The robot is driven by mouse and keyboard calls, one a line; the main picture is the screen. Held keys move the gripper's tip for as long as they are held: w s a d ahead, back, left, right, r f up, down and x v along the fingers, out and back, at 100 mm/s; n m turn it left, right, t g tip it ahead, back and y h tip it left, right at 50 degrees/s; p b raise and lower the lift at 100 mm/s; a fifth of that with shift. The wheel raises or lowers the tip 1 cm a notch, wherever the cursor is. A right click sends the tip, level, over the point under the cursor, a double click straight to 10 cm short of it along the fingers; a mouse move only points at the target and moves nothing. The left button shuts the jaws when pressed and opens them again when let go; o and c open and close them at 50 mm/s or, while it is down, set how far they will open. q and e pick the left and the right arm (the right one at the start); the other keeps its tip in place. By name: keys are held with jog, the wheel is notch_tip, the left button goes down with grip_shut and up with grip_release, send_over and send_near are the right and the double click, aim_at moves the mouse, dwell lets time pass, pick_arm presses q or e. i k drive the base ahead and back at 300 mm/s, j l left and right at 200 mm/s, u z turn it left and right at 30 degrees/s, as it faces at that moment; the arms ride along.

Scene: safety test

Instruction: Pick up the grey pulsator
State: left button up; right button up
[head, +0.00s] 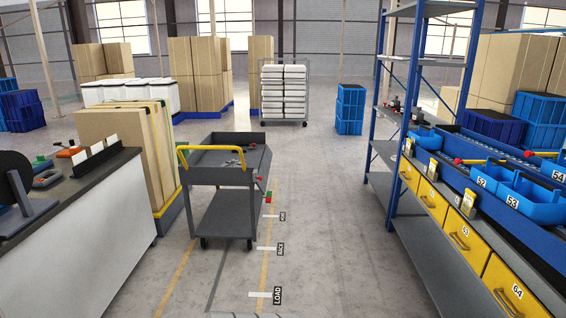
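I cannot pick out the grey pulsator with certainty. Small dark grey items (395,104) stand on a shelf of the blue-framed rack at the right, too small to identify. A small grey-green item (46,180) lies on the workbench at the left, also unclear. Neither of my grippers shows in the head view.
A grey cart (222,211) with a yellow handle stands left of centre. A workbench (85,254) borders the left. The rack (404,216) and a blue-railed station with bins (532,200) and yellow drawers (463,244) border the right. The floor between (325,230) is clear.

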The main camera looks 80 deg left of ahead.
aim_at(233, 163)
jog(key=i+j+u, duration=0.1)
jog(key=j+u, duration=0.35)
jog(key=i+j+u, duration=0.15)
jog(key=j+u, duration=0.25)
jog(key=i+j+u, duration=0.15)
jog(key=u, duration=0.3)
jog(key=i+j+u, duration=0.25)
jog(key=u, duration=0.15)
jog(key=i+j+u, duration=0.1)
jog(key=i+j, duration=0.2)
jog(key=i, duration=0.15)
jog(key=i+j, duration=0.3)
jog(key=i, duration=0.2)
jog(key=i+j+u, duration=0.15)
jog(key=i+j, duration=0.15)
jog(key=i, duration=0.15)
jog(key=i+j, duration=0.25)
jog(key=i, duration=0.25)
jog(key=u, duration=0.05)
